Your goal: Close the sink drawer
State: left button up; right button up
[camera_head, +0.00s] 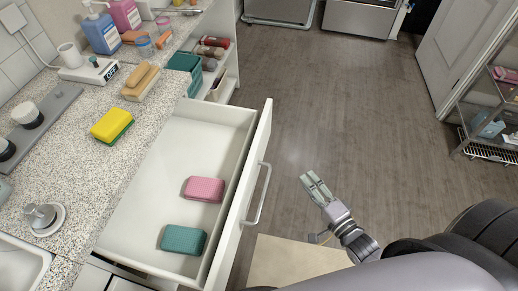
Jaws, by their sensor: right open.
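The white sink drawer (239,201) is pulled out from under the speckled counter. Its front panel faces right, and a pale bar handle (261,194) is on that face. A pink sponge (205,189) and a teal sponge (183,239) lie inside it. My right gripper (312,177) is open and empty over the floor to the right of the handle, apart from it. My left gripper is not in view.
The counter (75,160) holds a yellow and green sponge (112,125), a brush (141,79), a scale and bottles. Open shelves (228,60) stand beyond the drawer. A beige mat (290,262) lies below. A wire rack (490,130) stands far right; the floor between is clear.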

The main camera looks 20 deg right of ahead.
aim_at(265, 140)
jog(key=r, duration=0.1)
jog(key=w, duration=0.1)
jog(key=r, duration=0.1)
jog(key=shift+w+a+r+m+t, duration=0.15)
jog(key=shift+a+r+m+t, duration=0.2)
jog(key=shift+a+m+t, duration=0.05)
jog(key=shift+c, duration=1.2)
jog(key=shift+w+r, duration=0.1)
jog(key=shift+w, duration=0.25)
jog(key=shift+c, duration=0.7)
jog(key=w, duration=0.2)
jog(key=w+a, duration=0.1)
jog(key=w, duration=0.5)
jog(key=shift+a+p, duration=0.35)
jog(key=shift+p, duration=0.05)
grip_shut()
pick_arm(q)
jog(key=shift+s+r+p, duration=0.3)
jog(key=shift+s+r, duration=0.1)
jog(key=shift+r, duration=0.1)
pick_arm(e)
jog(key=shift+w+a, duration=1.45)
jog(key=shift+a, duration=0.25)
